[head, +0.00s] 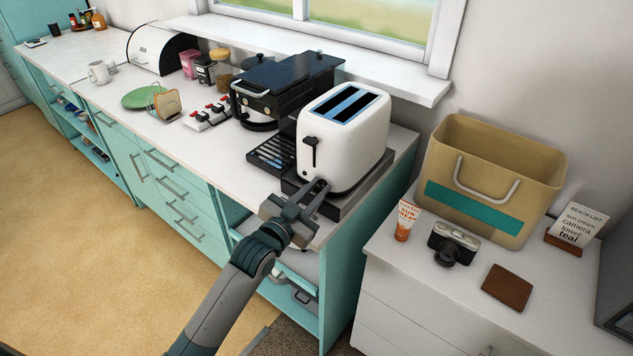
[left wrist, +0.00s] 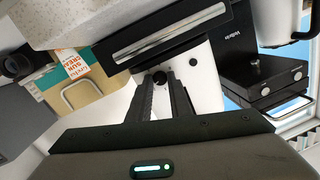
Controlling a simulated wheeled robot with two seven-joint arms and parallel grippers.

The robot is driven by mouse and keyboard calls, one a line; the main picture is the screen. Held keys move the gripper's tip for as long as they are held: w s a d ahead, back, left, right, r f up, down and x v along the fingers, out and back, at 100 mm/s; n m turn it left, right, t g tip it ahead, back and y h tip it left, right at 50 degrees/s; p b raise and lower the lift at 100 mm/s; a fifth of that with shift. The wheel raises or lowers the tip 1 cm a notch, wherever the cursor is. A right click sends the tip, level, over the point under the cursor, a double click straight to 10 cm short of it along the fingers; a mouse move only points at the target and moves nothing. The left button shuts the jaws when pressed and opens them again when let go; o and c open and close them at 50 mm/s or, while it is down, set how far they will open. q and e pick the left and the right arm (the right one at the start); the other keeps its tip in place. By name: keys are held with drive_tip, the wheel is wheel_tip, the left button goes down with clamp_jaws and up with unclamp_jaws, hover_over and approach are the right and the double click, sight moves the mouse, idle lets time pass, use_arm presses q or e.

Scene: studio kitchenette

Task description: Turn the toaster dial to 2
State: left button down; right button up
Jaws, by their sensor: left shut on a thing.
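The white toaster (head: 352,150) stands at the right end of the counter, with two slots on top and a black lever (head: 313,148) on its front. My left gripper (head: 316,193) reaches up to the low part of the toaster's front. The left wrist view looks tilted over; there the white toaster front (left wrist: 206,88) lies behind my fingers. The black dial (left wrist: 159,76) sits between the tips of my left gripper (left wrist: 160,84), which is shut on it. In the head view the fingers hide the dial. Its setting cannot be read. My right gripper is not in view.
A black coffee machine (head: 285,88) stands left of the toaster, close by. A low white cabinet at right holds a tan basket (head: 490,170), sunscreen tube (head: 406,221), camera (head: 453,243), brown wallet (head: 507,287) and a list sign (head: 578,228).

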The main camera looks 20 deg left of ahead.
use_arm(q)
drive_tip(key=shift+r+n+p, duration=0.15)
drive_tip(key=shift+n+p, duration=0.85)
drive_tip(key=shift+n, duration=0.2)
drive_tip(key=shift+n+p, duration=0.6)
drive_tip(key=shift+n, duration=0.2)
drive_tip(key=c, duration=1.6)
unclamp_jaws()
drive_tip(key=shift+s+a, duration=0.1)
drive_tip(key=shift+a+b+v, duration=0.2)
drive_tip(key=shift+b+v, duration=2.2)
drive_tip(key=shift+v, duration=6.2)
